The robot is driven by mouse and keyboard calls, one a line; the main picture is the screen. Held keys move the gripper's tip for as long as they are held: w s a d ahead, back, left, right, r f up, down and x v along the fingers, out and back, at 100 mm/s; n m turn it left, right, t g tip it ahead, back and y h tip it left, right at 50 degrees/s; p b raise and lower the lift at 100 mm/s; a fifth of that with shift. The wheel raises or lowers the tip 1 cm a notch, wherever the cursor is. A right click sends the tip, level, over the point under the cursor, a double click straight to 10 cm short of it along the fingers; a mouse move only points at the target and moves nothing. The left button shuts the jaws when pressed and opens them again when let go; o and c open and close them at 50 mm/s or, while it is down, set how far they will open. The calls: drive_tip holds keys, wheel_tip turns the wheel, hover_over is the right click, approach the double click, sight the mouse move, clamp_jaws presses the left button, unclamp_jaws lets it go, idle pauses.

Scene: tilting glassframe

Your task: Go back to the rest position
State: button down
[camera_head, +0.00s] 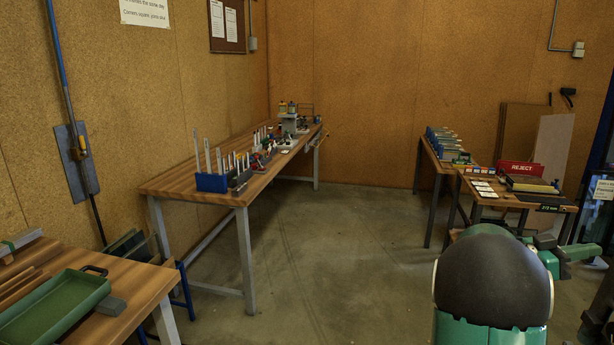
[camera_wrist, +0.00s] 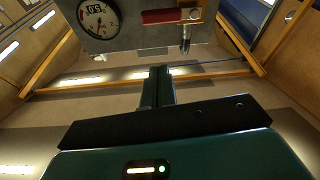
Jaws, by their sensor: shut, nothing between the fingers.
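My gripper (camera_wrist: 157,86) shows in the wrist view as dark green fingers close together, standing up from a black plate on a green housing with a lit indicator. The fingers are shut and nothing shows between them. They point toward a grey panel (camera_wrist: 128,38) with a round dial, a red bar and a metal fitting; I cannot tell the gap between fingertips and panel. In the head view, my arm's black dome and green links fill the lower right. I cannot pick out the fingertips there.
A long workbench (camera_head: 172,184) with racks and tools runs along the left wall. A nearer bench with a green tray (camera_head: 50,310) stands lower left. A table with a red REJECT box (camera_head: 519,169) stands right. The floor (camera_head: 335,265) between them is clear.

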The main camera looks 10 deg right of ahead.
drive_tip(key=s+a+f+n+t+y, duration=0.2)
drive_tip(key=a+n+t+y, duration=0.3)
drive_tip(key=a, duration=1.2)
drive_tip(key=s+a+f+n+t+y, duration=0.1)
drive_tip(key=a+f+n+t+y, duration=0.3)
drive_tip(key=a, duration=1.4)
drive_tip(key=s+a+f+n+t+y, duration=0.2)
drive_tip(key=a+n+t+y, duration=0.3)
drive_tip(key=a+n+y, duration=0.5)
drive_tip(key=a+f+n, duration=0.1)
drive_tip(key=a+n, duration=0.1)
drive_tip(key=a, duration=0.5)
drive_tip(key=shift+s+a+t, duration=0.25)
drive_tip(key=shift+s+t, duration=0.05)
drive_tip(key=shift+t, duration=0.1)
drive_tip(key=shift+d, duration=0.1)
